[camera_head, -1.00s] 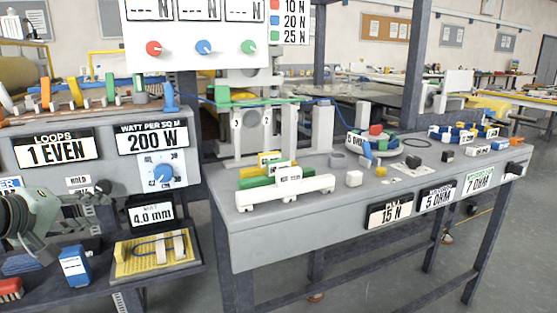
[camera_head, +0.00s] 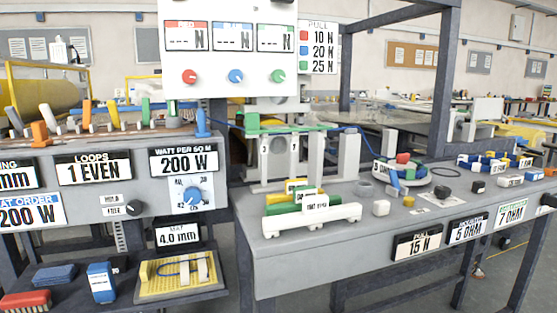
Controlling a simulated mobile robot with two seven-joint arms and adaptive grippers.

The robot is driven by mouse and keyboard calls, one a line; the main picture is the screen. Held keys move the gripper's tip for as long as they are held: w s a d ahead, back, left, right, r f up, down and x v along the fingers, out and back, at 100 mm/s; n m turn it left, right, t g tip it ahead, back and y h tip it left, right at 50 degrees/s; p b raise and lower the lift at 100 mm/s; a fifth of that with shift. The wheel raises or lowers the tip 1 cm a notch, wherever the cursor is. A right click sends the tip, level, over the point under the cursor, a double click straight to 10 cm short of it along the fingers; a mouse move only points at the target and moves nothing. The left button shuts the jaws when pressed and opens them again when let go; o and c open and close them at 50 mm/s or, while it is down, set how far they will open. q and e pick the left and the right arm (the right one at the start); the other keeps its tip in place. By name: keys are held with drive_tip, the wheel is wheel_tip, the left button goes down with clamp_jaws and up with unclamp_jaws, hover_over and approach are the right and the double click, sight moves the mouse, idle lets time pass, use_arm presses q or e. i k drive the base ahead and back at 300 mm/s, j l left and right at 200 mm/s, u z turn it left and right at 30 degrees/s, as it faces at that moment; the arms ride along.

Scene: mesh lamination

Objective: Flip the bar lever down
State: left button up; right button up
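I cannot tell for sure which part is the bar lever. A black knob or lever end (camera_head: 134,208) sits beside HOLD and FREE labels on the left console's front (camera_head: 75,215). Several coloured upright pegs or levers stand along the console top, among them an orange one (camera_head: 40,133), a green one (camera_head: 146,109) and a blue one (camera_head: 202,124). A green bar (camera_head: 285,129) lies across grey posts on the right bench (camera_head: 300,250). Neither of my grippers shows in the head view now.
A blue dial (camera_head: 192,196) is under the 200 W sign. A yellow board (camera_head: 165,286), a blue box (camera_head: 101,283) and a red brush (camera_head: 25,300) lie on the low shelf. A white bar (camera_head: 300,222) and small blocks sit on the right bench.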

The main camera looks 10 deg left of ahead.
sight(111, 104)
drive_tip(key=u, duration=1.3)
